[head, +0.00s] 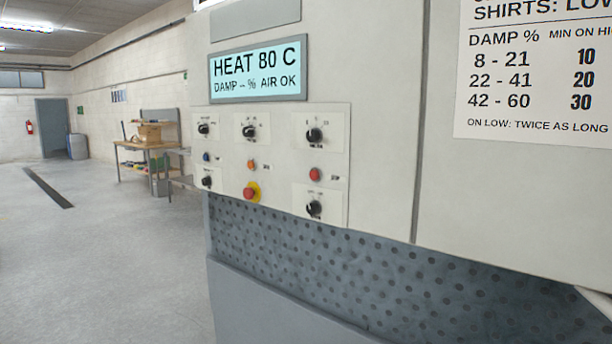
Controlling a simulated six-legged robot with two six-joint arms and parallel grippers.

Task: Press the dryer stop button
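The dryer's control panel (285,118) is on the pale machine front at the centre. A plain red button (315,174) sits at its right, between two black knobs. An orange button (251,165) and a blue button (206,157) are in the same row to its left. A red mushroom button on a yellow ring (250,191) is lower, at the middle. The small labels beside the buttons are too small to read, so I cannot tell by label which is stop. Neither gripper is in view, and nothing touches the panel.
A display (258,70) above the panel reads HEAT 80 C, DAMP -- %, AIR OK. A damp chart (535,75) is at upper right. A dimpled grey surface (400,285) lies below the panel. Open floor (110,250) stretches left, with a workbench (150,146) behind.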

